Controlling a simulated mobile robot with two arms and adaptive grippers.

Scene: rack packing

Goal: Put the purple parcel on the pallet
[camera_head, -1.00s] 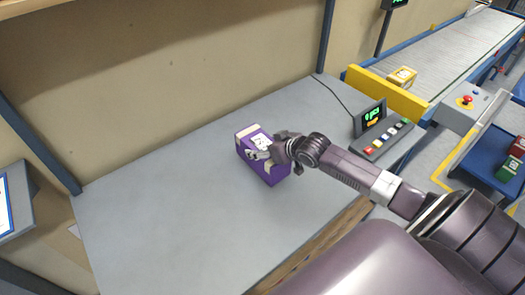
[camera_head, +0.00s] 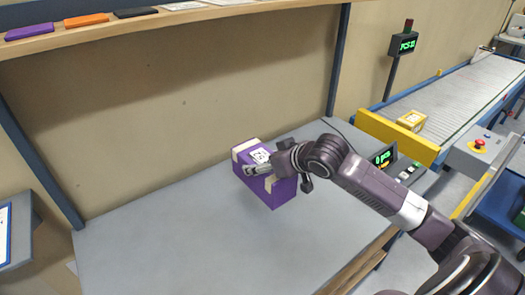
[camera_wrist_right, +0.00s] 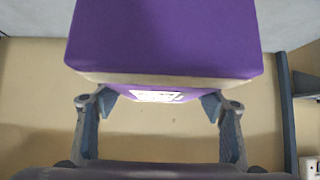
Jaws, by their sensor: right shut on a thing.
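The purple parcel (camera_head: 285,194) is a box with cream tape bands and a white label on top. It is in the middle of the head view, over the grey table (camera_head: 170,245), and appears raised off it. My right gripper (camera_head: 272,172) is shut on the parcel, reaching in from the right. In the right wrist view the parcel (camera_wrist_right: 165,40) sits between the two fingers, with its label partly showing. My left gripper is not in view. I see no pallet in these frames.
A small console with a display (camera_head: 384,158) stands at the table's right end. Beyond it are a yellow barrier (camera_head: 398,135) and a conveyor (camera_head: 450,97) with a yellow box (camera_head: 411,121). A shelf (camera_head: 190,17) overhangs the back. The table's left is clear.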

